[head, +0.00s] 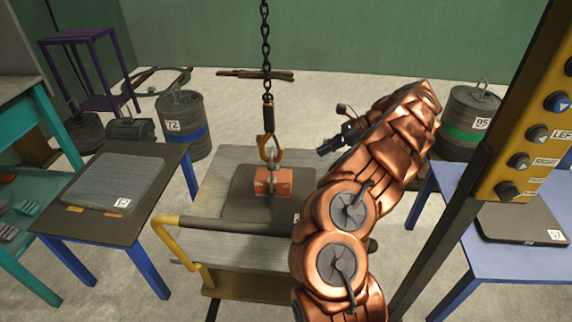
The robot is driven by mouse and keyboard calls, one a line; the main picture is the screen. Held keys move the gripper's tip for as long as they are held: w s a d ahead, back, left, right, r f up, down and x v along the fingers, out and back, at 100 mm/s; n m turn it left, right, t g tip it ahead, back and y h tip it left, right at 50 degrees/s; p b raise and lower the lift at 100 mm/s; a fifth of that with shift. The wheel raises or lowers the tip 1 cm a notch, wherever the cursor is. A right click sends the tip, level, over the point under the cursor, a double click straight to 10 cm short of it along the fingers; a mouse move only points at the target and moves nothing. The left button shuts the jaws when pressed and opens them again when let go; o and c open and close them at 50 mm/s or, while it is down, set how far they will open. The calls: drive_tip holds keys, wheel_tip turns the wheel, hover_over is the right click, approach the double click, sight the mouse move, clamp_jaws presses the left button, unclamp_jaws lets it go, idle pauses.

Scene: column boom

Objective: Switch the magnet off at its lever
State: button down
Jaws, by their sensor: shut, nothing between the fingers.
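The magnet looks to be the orange-red block (265,181) under the orange crane hook (269,146), which hangs on a dark chain. The block is at a dark plate (240,205) on the cart; whether it touches the plate is hard to tell. I cannot make out its lever, which is too small or hidden. My copper-coloured arm rises on the right, and my dark gripper (325,149) is beyond it. The gripper is shut and empty, to the right of the hook and apart from block and hook in the picture.
The cart (216,243) has a yellow-ended handle at its front left. A blue-legged table (158,165) with a plate is left; another blue table (455,200) is right. A yellow button panel (530,120) stands at right. Drums stand behind (182,125).

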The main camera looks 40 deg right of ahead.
drive_tip(key=b, duration=0.2)
approach(271, 179)
drive_tip(key=shift+w+a, duration=1.15)
drive_tip(key=shift+w+a+r+g+h+p, duration=0.2)
drive_tip(key=shift+w+a+g+h+p, duration=0.4)
drive_tip(key=shift+p, duration=1.55)
drive_tip(key=shift+w+a+r+g+h+p, duration=0.15)
drive_tip(key=shift+w+a+g+h+p, duration=0.5)
drive_tip(key=shift+p, duration=1.5)
drive_tip(key=shift+a+t, duration=0.15)
drive_tip(key=shift+t, duration=0.1)
